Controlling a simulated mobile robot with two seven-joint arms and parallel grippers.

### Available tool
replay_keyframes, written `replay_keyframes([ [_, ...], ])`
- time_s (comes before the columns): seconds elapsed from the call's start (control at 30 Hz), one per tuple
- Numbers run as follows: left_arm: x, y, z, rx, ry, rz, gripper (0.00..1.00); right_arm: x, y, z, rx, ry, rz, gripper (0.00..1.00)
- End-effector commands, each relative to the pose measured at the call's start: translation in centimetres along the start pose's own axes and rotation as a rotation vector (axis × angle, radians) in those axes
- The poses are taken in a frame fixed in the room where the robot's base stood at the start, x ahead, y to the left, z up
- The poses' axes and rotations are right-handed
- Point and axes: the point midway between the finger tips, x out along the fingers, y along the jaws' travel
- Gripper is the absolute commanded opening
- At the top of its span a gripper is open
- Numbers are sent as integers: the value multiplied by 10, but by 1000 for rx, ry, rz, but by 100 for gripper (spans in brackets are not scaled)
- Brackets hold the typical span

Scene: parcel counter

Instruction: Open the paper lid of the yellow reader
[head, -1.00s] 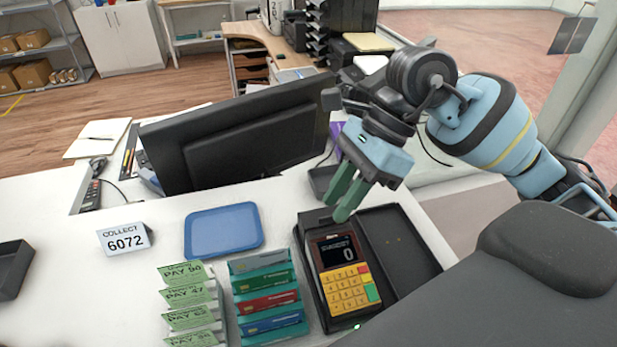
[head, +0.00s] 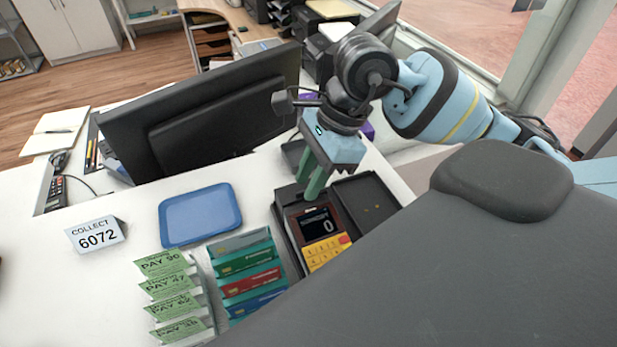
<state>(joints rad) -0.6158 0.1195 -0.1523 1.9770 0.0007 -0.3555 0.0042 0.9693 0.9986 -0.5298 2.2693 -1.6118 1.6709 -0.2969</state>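The reader (head: 323,250) stands on the white counter, with a yellow keypad and a dark screen showing 0. My grey body hides its lower part. No paper lid can be made out clearly. My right gripper (head: 312,190) points down at the reader's far end, its green fingertips just above or at the top edge; contact cannot be told. The fingers look close together, and nothing shows between them. My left gripper is not in view.
A dark open tray (head: 392,192) adjoins the reader's right side. Upright cards (head: 250,285) and green PAY slips (head: 165,263) stand left of it. A blue tray (head: 203,241) and the COLLECT 6072 sign (head: 97,236) lie further left. The monitor (head: 120,125) stands behind.

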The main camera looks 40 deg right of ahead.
Motion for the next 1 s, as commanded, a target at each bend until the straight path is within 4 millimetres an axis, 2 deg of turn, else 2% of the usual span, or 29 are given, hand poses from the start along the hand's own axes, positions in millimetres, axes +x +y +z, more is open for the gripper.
replay_keyframes([
  [0.13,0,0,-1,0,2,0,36,8,0,0,0,-2,0,25],
  [0.4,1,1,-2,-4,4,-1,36,8,0,0,0,-2,-1,24],
  [0.6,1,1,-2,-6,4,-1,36,8,0,0,0,-1,0,0],
  [1.0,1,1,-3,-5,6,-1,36,7,-2,1,10,-1,25,0],
])
